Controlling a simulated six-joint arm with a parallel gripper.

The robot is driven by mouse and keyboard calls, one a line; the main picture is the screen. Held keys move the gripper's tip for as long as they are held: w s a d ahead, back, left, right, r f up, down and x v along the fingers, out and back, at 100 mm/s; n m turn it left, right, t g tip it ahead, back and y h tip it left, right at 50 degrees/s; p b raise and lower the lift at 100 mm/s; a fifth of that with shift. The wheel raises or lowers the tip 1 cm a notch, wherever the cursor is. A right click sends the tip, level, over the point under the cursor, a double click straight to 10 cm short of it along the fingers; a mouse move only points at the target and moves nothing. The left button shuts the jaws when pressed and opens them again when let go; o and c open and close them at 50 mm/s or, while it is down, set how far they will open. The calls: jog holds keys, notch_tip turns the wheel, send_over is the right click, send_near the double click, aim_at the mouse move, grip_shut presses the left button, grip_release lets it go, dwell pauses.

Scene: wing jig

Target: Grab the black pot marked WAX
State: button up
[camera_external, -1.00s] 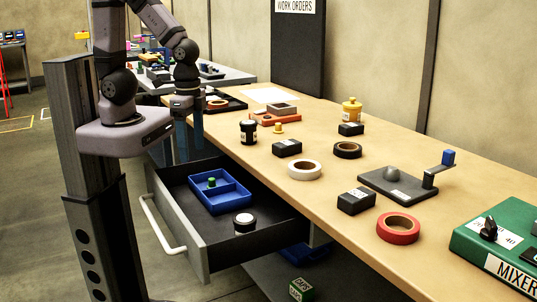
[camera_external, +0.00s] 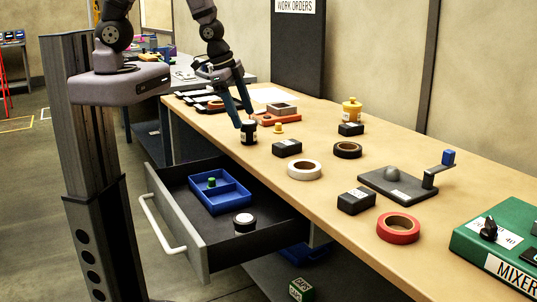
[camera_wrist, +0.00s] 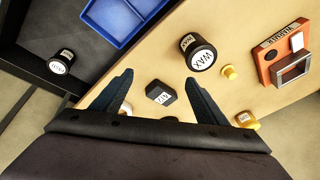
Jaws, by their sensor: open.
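The black pot marked WAX (camera_external: 249,134) stands upright on the bench near its left edge. My gripper (camera_external: 244,119) is open and empty, pointing down over the bench. In the external view its fingertips appear close to the pot's top; contact cannot be told. In the wrist view the pot is not between the fingers (camera_wrist: 159,76). A second black pot (camera_external: 244,223) with a pale lid stands in the open drawer; its lettering (camera_wrist: 60,66) is too small to read surely.
A small yellow knobbed piece (camera_external: 278,128) and an orange fixture (camera_external: 280,117) sit near the pot. A black block (camera_external: 287,149) lies in front. The open drawer (camera_external: 205,252) holds a blue tray (camera_external: 232,200). Tape rolls, including a white one (camera_external: 304,170), lie to the right.

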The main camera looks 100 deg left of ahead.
aim_at(248, 123)
jog(key=a+f+t, duration=0.2)
jog(key=a+f, duration=0.1)
jog(key=a, duration=0.1)
jog(key=a+f+t, duration=0.2)
jog(key=a+f, duration=0.1)
jog(key=f, duration=0.1)
jog(key=shift+a+h, duration=0.35)
jog(key=shift+h, duration=0.05)
jog(key=shift+s+a+f+t, duration=0.15)
jog(key=shift+s+f+t, duration=0.35)
jog(key=shift+t, duration=0.3)
jog(key=shift+s+n+t, duration=0.5)
jog(key=shift+t, duration=0.4)
jog(key=shift+s+r+n+t+y+p, duration=0.4)
jog(key=shift+s+n+t, duration=0.1)
jog(key=shift+t, duration=0.2)
jog(key=shift+s+r+n+t+y, duration=0.35)
jog(key=shift+r+n+t, duration=0.15)
jog(key=shift+t, duration=0.1)
jog(key=shift+f+b+x, duration=0.15)
jog(key=shift+b+x, duration=0.45)
jog(key=shift+x, duration=0.95)
jog(key=shift+f+b+x, duration=0.2)
jog(key=shift+b+x, duration=0.4)
jog(key=shift+x, duration=0.95)
jog(key=shift+w+a+f, duration=0.1)
jog(key=shift+w+f, duration=0.05)
jog(key=shift+w, duration=0.25)
